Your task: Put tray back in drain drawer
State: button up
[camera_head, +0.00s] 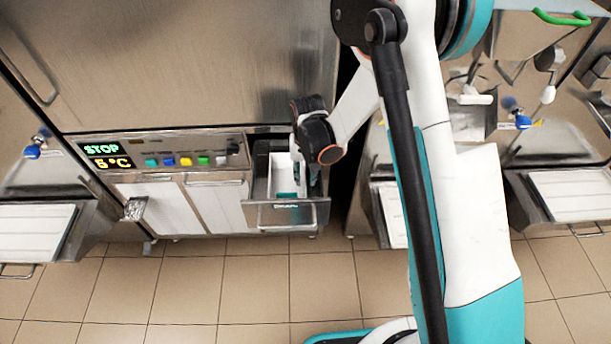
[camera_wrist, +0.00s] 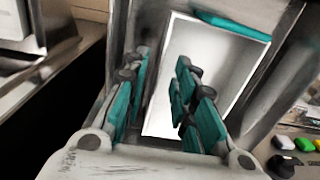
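I cannot tell whether either touches the tray.
The panel has coloured buttons (camera_head: 185,161) and a dark knob (camera_head: 233,149) left of the drawer; the knob is close to my gripper in the wrist view (camera_wrist: 284,166). A dark gap (camera_head: 346,190) separates the machine from its right neighbour. Tiled floor (camera_head: 250,275) in front is clear.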

jog(key=s+d+r+t+p, duration=0.1)
jog(key=s+d+r, duration=0.2)
jog(key=r, duration=0.6)
jog(key=s+d+r+t+p, duration=0.1)
jog(key=s+d+r, duration=0.15)
jog(key=r, duration=0.75)
jog(key=s+d+r+t+p, duration=0.1)
jog(key=s+d+r, duration=0.15)
jog(key=r, duration=0.65)
jog(key=s+d+r+t, duration=0.2)
jog(key=s+d+r, duration=0.1)
jog(key=s, duration=0.4)
jog(key=s+d+r+t, duration=0.2)
jog(key=s+d+r, duration=0.1)
jog(key=s, duration=0.3)
jog(key=shift+s+d, duration=0.35)
jog(key=shift+d, duration=0.4)
